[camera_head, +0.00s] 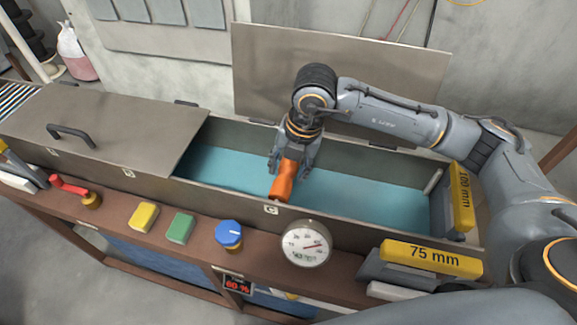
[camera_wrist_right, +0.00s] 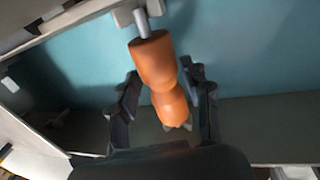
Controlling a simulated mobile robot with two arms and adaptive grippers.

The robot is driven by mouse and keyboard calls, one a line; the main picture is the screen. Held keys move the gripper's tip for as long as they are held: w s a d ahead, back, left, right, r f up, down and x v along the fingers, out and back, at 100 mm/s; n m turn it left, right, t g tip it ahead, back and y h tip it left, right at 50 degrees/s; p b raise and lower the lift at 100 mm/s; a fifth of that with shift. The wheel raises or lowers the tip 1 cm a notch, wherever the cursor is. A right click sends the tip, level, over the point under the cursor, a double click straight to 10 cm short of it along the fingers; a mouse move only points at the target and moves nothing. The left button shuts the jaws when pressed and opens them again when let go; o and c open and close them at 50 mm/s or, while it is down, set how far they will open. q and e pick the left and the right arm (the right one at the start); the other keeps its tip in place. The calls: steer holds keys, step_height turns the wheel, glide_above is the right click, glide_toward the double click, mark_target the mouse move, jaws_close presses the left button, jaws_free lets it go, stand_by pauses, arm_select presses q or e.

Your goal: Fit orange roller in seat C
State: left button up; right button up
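The orange roller (camera_head: 283,180) is inside the long metal trough, tilted, its near end close to the front wall above the label C (camera_head: 271,210). In the right wrist view the roller (camera_wrist_right: 160,75) has a narrow waist, and its grey pin (camera_wrist_right: 142,24) meets a light bracket (camera_wrist_right: 124,14) at the wall. I cannot tell whether the pin is fully in it. My right gripper (camera_head: 290,168) reaches down into the trough. Its fingers (camera_wrist_right: 163,88) stand on both sides of the roller, apart, with gaps visible. The roller's far end is partly hidden. My left gripper is not in view.
The trough has a blue floor (camera_head: 225,170), a closed lid (camera_head: 110,125) at left and a raised lid (camera_head: 340,65) behind. On the front ledge are a red lever (camera_head: 68,185), yellow and green buttons, a blue knob (camera_head: 229,234), a dial (camera_head: 306,243) and a 75 mm block (camera_head: 432,258).

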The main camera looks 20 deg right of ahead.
steer(key=shift+o, duration=0.8)
step_height(320, 180, up, 12)
steer(key=s+d, duration=0.1)
steer(key=d, duration=0.1)
steer(key=shift+s, duration=0.2)
steer(key=shift+f, duration=0.15)
